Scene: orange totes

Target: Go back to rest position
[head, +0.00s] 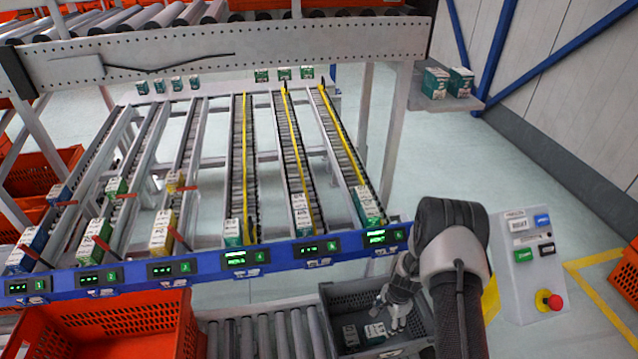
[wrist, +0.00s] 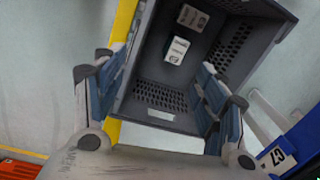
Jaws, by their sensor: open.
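My gripper (head: 388,305) hangs over the dark grey tote (head: 326,300) at the lower middle of the head view, with my arm reaching in from the right. In the wrist view my gripper (wrist: 160,90) has its fingers spread wide with nothing between them. The grey tote (wrist: 150,125) shows beyond the fingers in that view. A white-topped box (wrist: 177,50) and a second pale box (wrist: 193,18) lie in it. In the head view, one box (head: 350,334) and another box (head: 375,331) lie on the tote floor.
A blue rail (head: 210,264) with numbered displays fronts the sloped lanes holding small boxes. An orange tote (head: 110,325) stands at lower left beside a roller conveyor (head: 265,335). A control panel with a red button (head: 549,300) stands at right.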

